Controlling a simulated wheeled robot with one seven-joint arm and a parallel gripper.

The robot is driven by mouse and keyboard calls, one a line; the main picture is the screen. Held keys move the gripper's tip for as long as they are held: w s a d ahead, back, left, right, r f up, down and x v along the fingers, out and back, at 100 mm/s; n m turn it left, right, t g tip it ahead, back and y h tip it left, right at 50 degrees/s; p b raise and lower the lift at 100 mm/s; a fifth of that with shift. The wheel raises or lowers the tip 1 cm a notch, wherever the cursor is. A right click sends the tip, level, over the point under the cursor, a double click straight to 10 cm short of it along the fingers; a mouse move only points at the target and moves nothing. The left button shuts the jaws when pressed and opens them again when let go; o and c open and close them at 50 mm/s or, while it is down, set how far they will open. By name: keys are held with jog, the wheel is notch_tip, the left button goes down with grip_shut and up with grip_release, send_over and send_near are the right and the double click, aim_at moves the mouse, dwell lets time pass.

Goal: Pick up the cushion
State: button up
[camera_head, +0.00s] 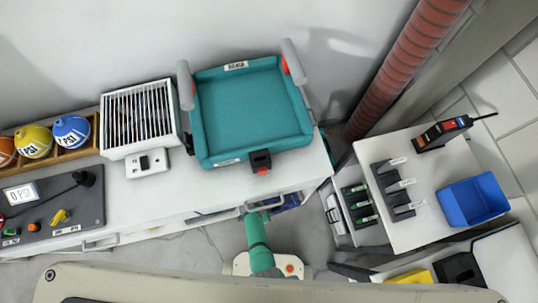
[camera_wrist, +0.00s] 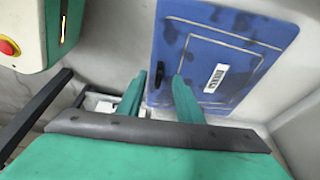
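I cannot make out a cushion for certain. The wrist view shows a flat blue rectangular object (camera_wrist: 215,65) with dark patches, pale outlines, a white label and a small black part near its left edge. It may be the cushion. My gripper (camera_wrist: 159,75) has two teal fingers spread apart, with nothing seen gripped between them. The fingertips overlap the object's lower left part in the picture; I cannot tell whether they touch it. In the head view my teal arm reaches below the counter edge, where a bit of blue (camera_head: 287,201) shows. My fingers are hidden there.
The white counter (camera_head: 215,195) holds a teal tray-like container (camera_head: 250,107), a slatted box (camera_head: 139,118) and gauge balls (camera_head: 72,131). A white table (camera_head: 433,222) with a blue bin (camera_head: 472,200) stands right. A red pipe (camera_head: 405,65) rises between. The wrist view shows a dark bar (camera_wrist: 35,112) left.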

aim_at(276, 209)
jog(key=shift+w+d, duration=0.3)
jog(key=shift+d, duration=0.45)
jog(key=shift+w+d+f, duration=0.25)
jog(key=shift+d+f, duration=0.3)
jog(key=shift+f, duration=0.3)
jog(key=shift+x, duration=1.6)
grip_shut()
